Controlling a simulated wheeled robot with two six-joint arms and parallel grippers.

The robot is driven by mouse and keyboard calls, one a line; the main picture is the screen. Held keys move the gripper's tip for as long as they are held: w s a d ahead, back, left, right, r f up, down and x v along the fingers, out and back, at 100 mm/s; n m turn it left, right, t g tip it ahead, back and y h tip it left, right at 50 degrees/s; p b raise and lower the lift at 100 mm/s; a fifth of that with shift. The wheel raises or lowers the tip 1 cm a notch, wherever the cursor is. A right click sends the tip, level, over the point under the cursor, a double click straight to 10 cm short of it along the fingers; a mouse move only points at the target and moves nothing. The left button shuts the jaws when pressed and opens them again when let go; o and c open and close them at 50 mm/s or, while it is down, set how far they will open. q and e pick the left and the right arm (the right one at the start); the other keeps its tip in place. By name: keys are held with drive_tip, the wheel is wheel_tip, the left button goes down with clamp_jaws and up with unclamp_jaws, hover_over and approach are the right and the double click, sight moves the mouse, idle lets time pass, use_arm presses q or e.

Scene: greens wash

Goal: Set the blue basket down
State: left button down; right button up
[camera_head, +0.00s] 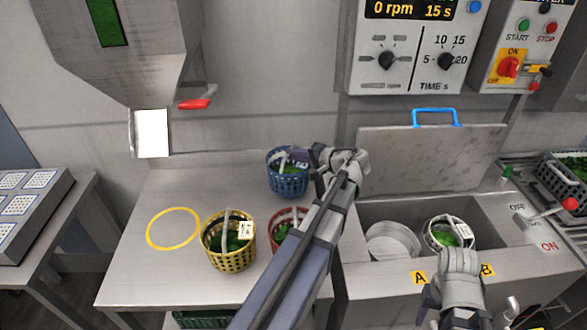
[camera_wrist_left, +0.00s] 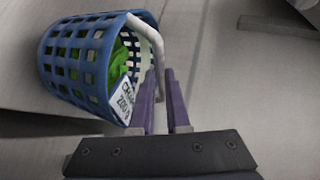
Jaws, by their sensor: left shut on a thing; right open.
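The blue basket (camera_head: 289,184) is at the back right of the steel table, with green leaves, a pale handle and a label. It also shows in the left wrist view (camera_wrist_left: 75,62). My left gripper (camera_head: 300,157) is shut on its handle; in the left wrist view the purple fingers (camera_wrist_left: 162,100) flank the pale handle. I cannot tell whether the basket's base touches the table. My right gripper (camera_head: 458,256) is open, near the white basket (camera_head: 436,246) in the right-hand sink; its fingertips are hard to make out.
A yellow basket (camera_head: 217,258) and a red basket (camera_head: 274,240), partly hidden by my left arm, stand on the table (camera_head: 140,275). An empty yellow ring (camera_head: 149,237) marks the left side. A raised lid (camera_head: 432,160) stands behind the sink. The table's back left is clear.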

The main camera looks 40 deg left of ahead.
sight(299, 165)
use_arm(q)
drive_tip(key=shift+f+b, duration=1.9)
drive_tip(key=shift+r, duration=0.15)
drive_tip(key=c, duration=1.3)
unclamp_jaws()
drive_tip(key=shift+f, duration=0.2)
drive_tip(key=shift+c, duration=0.2)
drive_tip(key=o, duration=0.4)
drive_tip(key=shift+o, duration=0.2)
drive_tip(key=shift+r, duration=0.1)
